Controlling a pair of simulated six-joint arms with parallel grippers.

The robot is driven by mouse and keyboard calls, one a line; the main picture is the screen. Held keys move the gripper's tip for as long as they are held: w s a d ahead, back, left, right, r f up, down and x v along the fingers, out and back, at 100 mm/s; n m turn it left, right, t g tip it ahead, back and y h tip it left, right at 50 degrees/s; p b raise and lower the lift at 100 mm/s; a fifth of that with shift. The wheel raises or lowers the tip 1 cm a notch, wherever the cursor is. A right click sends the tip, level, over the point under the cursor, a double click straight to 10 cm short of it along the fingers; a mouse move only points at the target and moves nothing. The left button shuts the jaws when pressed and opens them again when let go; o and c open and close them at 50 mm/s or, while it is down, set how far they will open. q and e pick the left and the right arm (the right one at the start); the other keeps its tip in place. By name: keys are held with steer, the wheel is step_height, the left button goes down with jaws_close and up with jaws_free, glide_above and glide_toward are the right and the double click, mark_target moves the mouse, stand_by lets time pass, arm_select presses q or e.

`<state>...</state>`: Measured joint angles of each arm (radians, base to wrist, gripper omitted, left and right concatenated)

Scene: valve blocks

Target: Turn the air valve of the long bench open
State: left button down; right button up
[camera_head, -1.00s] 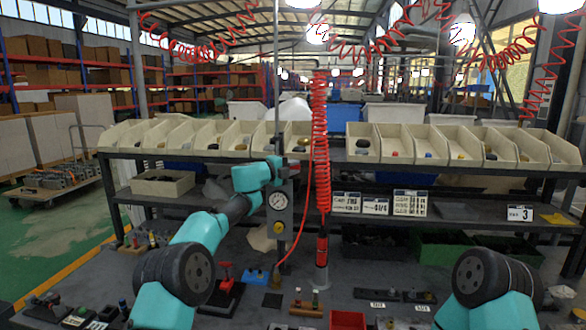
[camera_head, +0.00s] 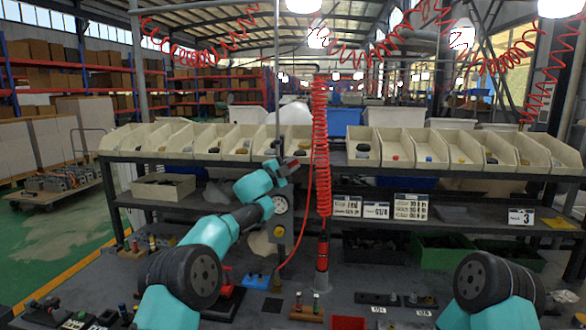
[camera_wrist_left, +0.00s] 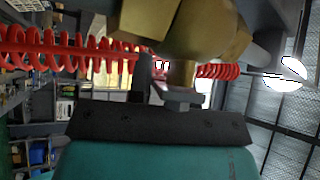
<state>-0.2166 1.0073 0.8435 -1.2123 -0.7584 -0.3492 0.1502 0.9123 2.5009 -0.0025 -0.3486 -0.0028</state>
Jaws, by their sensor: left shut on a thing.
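My left gripper (camera_head: 289,168) is at the upper end of the grey gauge panel (camera_head: 287,238), beside the coiled red air hose (camera_head: 320,140). It is shut on the valve handle, which is mostly hidden behind the jaws in the head view. In the left wrist view the jaws (camera_wrist_left: 164,84) close just below a large brass-coloured valve body (camera_wrist_left: 195,30). The pressure gauge (camera_head: 281,206) is partly covered by my left wrist. How far the handle is turned cannot be told. My right gripper is out of view; only its arm shows.
A row of beige bins (camera_head: 400,146) stands on the shelf behind. On the bench are a red clamp (camera_head: 224,280), a blue block (camera_head: 257,279) and a red tray (camera_head: 348,322). The hose hangs close to the right of my left gripper.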

arm_select(q)
steer(key=shift+a+r+n+t, duration=0.25)
steer(key=shift+r+n+t, duration=0.15)
steer(key=shift+n+t, duration=0.5)
steer(key=c, duration=1)
jaws_free()
steer(key=shift+c, duration=0.2)
steer(key=shift+a, duration=0.1)
steer(key=v, duration=1.7)
steer(key=shift+a+f, duration=0.1)
